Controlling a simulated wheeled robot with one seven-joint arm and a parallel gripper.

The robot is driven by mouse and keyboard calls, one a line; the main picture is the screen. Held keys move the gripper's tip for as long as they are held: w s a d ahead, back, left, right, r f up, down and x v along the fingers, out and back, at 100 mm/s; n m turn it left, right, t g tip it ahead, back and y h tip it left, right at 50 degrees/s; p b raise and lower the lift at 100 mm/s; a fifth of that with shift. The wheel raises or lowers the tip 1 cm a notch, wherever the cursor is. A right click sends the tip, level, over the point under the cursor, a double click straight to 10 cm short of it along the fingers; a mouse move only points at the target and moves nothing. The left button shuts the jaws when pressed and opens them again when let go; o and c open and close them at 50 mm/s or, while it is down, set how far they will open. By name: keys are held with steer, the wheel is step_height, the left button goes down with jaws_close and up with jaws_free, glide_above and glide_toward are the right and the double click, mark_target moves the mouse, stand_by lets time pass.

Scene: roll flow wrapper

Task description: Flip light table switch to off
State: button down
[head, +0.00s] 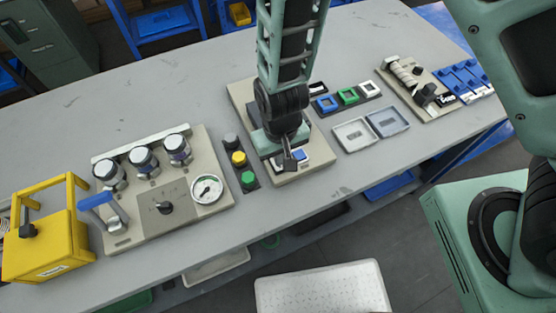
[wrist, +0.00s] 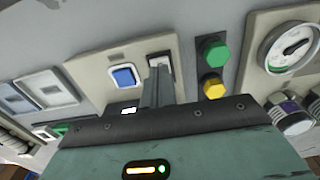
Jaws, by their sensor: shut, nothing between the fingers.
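A beige panel (head: 238,92) lies on the grey table under my arm. A blue rocker switch in a white frame (wrist: 124,76) is on it. The blue switch also shows in the head view (head: 301,156), just right of my fingertips. A second switch in a pale frame (wrist: 155,58) is partly hidden behind my fingers in the wrist view. My gripper (head: 289,164) is shut and empty, pointing down at this second switch; it also shows in the wrist view (wrist: 159,72). I cannot tell whether the tips touch it. No switch label is readable.
Push buttons in black, yellow and green (head: 239,158) stand close left of the panel. A gauge board (head: 140,222) and a yellow box (head: 50,245) are further left. Grey trays (head: 355,135) and framed coloured switches (head: 348,96) are right of the panel.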

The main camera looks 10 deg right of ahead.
steer(key=shift+f+b, duration=0.65)
steer(key=shift+f, duration=0.25)
stand_by(0.5)
steer(key=shift+r, duration=0.15)
steer(key=shift+r+p, duration=3.25)
steer(key=shift+r, duration=0.15)
steer(key=s+r+n+g+y+b, duration=0.1)
steer(key=s+r+n+y+b, duration=0.3)
steer(key=r, duration=0.9)
steer(key=s+d+r+t+h, duration=0.1)
steer(key=s+d+r+h, duration=0.2)
steer(key=s+d+r, duration=0.4)
steer(key=shift+s+d+n, duration=0.15)
steer(key=shift+d+n, duration=0.15)
steer(key=shift+d, duration=0.25)
